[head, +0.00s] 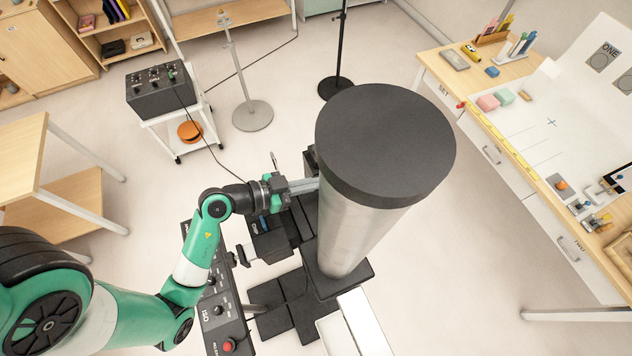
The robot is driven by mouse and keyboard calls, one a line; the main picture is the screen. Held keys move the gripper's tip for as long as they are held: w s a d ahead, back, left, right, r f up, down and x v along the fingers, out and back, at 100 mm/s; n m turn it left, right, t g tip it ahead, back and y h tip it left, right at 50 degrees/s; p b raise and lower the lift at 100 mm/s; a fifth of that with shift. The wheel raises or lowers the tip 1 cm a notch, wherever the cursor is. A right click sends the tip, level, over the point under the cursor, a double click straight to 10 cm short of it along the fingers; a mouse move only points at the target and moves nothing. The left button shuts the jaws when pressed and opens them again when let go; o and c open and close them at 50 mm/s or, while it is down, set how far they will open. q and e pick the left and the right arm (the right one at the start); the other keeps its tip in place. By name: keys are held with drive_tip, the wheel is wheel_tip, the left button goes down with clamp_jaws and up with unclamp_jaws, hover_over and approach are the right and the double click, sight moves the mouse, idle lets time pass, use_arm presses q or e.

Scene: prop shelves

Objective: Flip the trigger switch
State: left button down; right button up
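My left arm comes in from the lower left. Its gripper (304,186) points right, close against the left side of a tall grey cylinder with a dark flat top (385,140). I cannot tell whether it touches the cylinder. The fingers look close together, but their tips are partly hidden and their opening is unclear. A dark control panel (222,315) with knobs and a red button lies below the arm, partly covered by it. A black device (266,243) sits under the gripper. I cannot make out which part is the trigger switch. My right gripper is out of view.
A black box with knobs (158,90) sits on a white cart (185,130) at the upper left, its cable running toward the gripper. Two slim stands (253,114) (335,86) rise behind. A desk with small items (535,130) stands right. Open floor lies between.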

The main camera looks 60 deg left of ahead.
use_arm(q)
drive_tip(key=shift+r, duration=0.45)
drive_tip(key=r+v, duration=0.1)
drive_tip(key=v, duration=1)
drive_tip(key=shift+r, duration=0.2)
idle(0.4)
